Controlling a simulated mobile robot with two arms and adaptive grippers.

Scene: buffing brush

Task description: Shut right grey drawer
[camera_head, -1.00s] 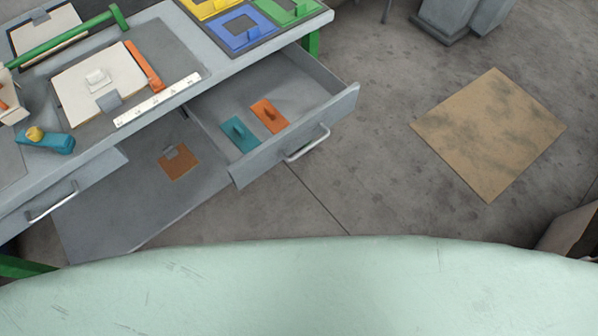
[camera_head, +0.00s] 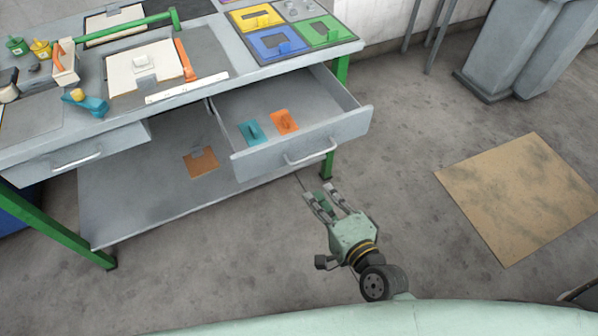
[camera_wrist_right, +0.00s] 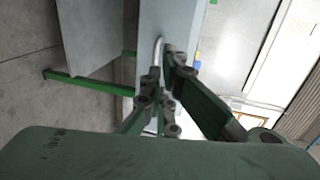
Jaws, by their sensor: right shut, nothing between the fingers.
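The right grey drawer (camera_head: 255,159) is pulled out from the workbench, with its silver bar handle (camera_head: 312,152) on the front panel. A teal piece (camera_head: 251,132) and an orange piece (camera_head: 284,121) lie inside it. My right gripper (camera_head: 321,193) is in front of the drawer, below the handle in the picture, shut and empty. In the right wrist view the fingers (camera_wrist_right: 164,72) point toward the drawer handle (camera_wrist_right: 157,50); I cannot tell whether they touch it. My left gripper is not in view.
The grey workbench (camera_head: 190,103) carries boards, a white ruler and tools. A lower shelf (camera_head: 135,202) holds a brown piece. A brown mat (camera_head: 520,195) lies on the right; the floor between is clear.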

